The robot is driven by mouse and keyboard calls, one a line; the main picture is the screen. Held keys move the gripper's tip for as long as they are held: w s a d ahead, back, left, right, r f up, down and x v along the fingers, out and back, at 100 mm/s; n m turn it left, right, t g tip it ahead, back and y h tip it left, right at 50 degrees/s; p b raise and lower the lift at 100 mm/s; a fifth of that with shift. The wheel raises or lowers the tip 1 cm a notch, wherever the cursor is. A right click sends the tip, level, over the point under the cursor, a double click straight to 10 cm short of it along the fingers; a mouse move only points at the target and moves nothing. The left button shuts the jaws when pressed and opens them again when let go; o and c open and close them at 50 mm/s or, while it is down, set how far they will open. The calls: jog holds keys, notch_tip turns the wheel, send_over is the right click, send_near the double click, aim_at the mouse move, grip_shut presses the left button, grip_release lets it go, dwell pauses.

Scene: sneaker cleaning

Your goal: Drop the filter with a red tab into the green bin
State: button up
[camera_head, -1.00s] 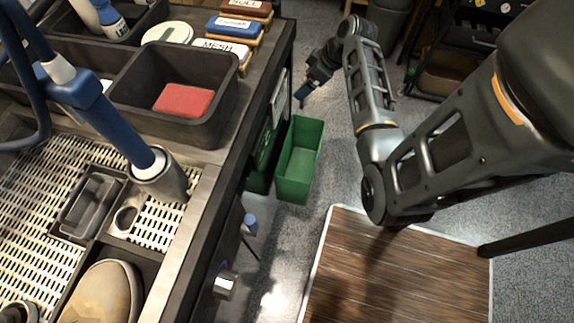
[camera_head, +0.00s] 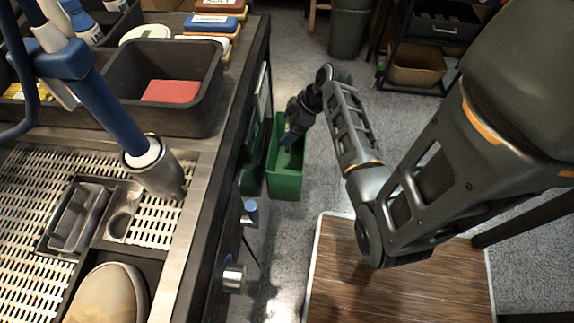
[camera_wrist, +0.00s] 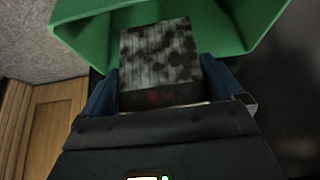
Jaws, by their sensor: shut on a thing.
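The filter (camera_wrist: 160,52) is a pale ribbed panel with dark stains. A dark band with a dim red patch shows at its near end, between my fingers. My gripper (camera_wrist: 159,76) is shut on it, one blue finger on each side. In the wrist view the filter's far end lies over the green bin (camera_wrist: 235,22). In the head view my gripper (camera_head: 289,138) is at the opening of the green bin (camera_head: 285,185), which stands on the floor. The filter cannot be made out there, and I cannot tell how deep it reaches.
A wooden platform (camera_head: 345,270) lies in front. Grey floor is free to the right of the bin. A grey bin (camera_head: 348,35) stands farther back.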

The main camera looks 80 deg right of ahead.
jog(key=shift+f+b, duration=0.35)
jog(key=shift+f, duration=0.4)
jog(key=o, duration=0.6)
jog(key=shift+r, duration=0.1)
jog(key=v, duration=0.7)
jog(key=shift+s+r+p, duration=0.2)
jog(key=shift+r+p, duration=0.1)
